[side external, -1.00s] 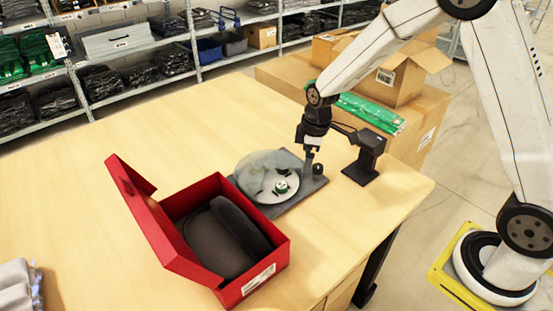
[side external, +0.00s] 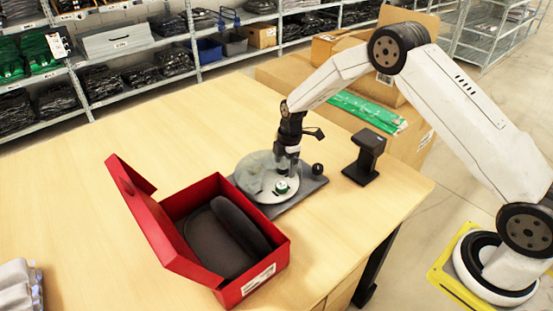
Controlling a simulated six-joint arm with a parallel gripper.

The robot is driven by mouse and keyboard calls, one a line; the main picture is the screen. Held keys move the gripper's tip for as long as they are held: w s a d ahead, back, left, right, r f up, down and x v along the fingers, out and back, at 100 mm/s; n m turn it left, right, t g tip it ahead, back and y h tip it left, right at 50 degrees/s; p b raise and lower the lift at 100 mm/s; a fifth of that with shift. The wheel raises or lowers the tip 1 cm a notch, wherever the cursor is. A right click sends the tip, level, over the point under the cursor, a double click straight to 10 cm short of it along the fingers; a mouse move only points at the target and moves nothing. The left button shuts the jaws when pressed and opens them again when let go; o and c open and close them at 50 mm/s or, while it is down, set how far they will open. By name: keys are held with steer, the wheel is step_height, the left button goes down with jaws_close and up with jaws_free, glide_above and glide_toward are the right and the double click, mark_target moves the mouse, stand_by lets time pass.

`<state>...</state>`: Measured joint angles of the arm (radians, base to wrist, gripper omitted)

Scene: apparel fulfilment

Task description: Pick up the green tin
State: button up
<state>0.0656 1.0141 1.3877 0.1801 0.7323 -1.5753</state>
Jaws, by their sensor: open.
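The green tin (side external: 281,187) is small and has a pale top. It sits on a round white plate (side external: 262,196) on a dark grey base, under or beside a clear rounded cover. My gripper (side external: 287,172) points down just above the tin, at the rear right part of the plate. Its fingers are small and dark here, and I cannot see whether they touch the tin. The gripper is open and the tin rests on the plate.
An open red box (side external: 272,262) with dark contents stands in front left of the plate. A black stand (side external: 364,158) is to the right, near the table edge. Folded grey cloth (side external: 17,287) lies at the lower left.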

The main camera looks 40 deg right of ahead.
mark_target(282, 185)
steer(key=shift+a+f, duration=0.2)
steer(key=shift+f, duration=1.05)
steer(key=shift+a+f, duration=0.15)
steer(key=shift+f, duration=1.1)
steer(key=shift+a+f, duration=0.2)
steer(key=shift+f, duration=1.05)
jaws_close()
steer(key=shift+r, duration=0.15)
